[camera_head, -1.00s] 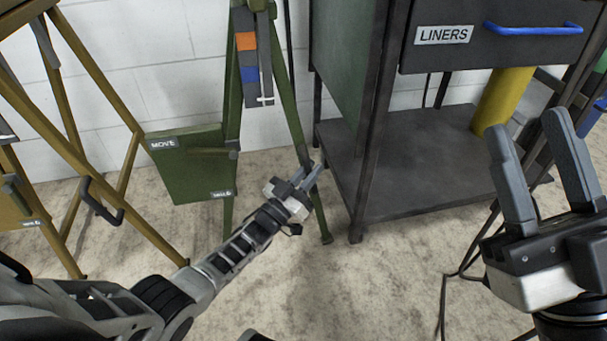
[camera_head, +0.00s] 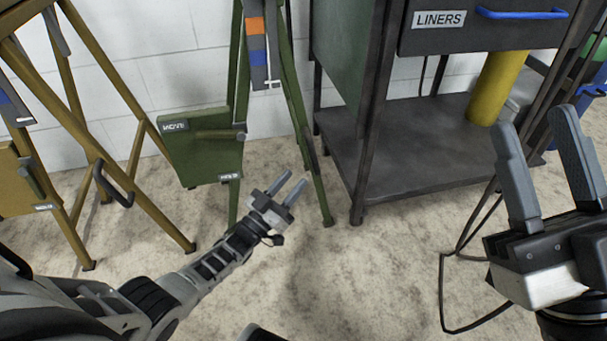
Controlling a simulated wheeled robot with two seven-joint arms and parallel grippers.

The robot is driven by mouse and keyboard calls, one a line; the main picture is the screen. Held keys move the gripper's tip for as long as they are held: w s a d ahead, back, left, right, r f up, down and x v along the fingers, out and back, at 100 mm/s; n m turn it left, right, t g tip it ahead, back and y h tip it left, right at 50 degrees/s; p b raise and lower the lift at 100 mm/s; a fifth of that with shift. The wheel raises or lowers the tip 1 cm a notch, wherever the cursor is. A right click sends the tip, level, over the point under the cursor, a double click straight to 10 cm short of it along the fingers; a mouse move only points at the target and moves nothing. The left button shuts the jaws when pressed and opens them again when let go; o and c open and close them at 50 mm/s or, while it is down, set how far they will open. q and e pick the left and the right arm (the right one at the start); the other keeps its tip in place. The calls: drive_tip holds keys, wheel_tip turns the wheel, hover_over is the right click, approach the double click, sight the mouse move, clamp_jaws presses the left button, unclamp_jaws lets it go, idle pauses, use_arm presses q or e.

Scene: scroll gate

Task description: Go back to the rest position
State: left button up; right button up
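My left gripper (camera_head: 288,189) is open and empty, low in front of the green frame, with bare floor around its fingers. My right gripper (camera_head: 540,165) is close to the camera at the right, its two grey fingers apart with nothing between them. The green frame (camera_head: 240,100) stands against the wall with a green panel (camera_head: 205,150) on it. A strip (camera_head: 257,55) with orange and blue bands hangs at its top. The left gripper is apart from the panel and the frame's legs.
A yellow-brown frame (camera_head: 110,160) stands at the left. A black cable lies on the floor at right. The floor (camera_head: 350,280) in front is clear.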

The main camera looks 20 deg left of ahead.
use_arm(q)
drive_tip(key=shift+v, duration=0.95)
use_arm(e)
drive_tip(key=shift+s+d, duration=0.15)
drive_tip(key=shift+s, duration=0.4)
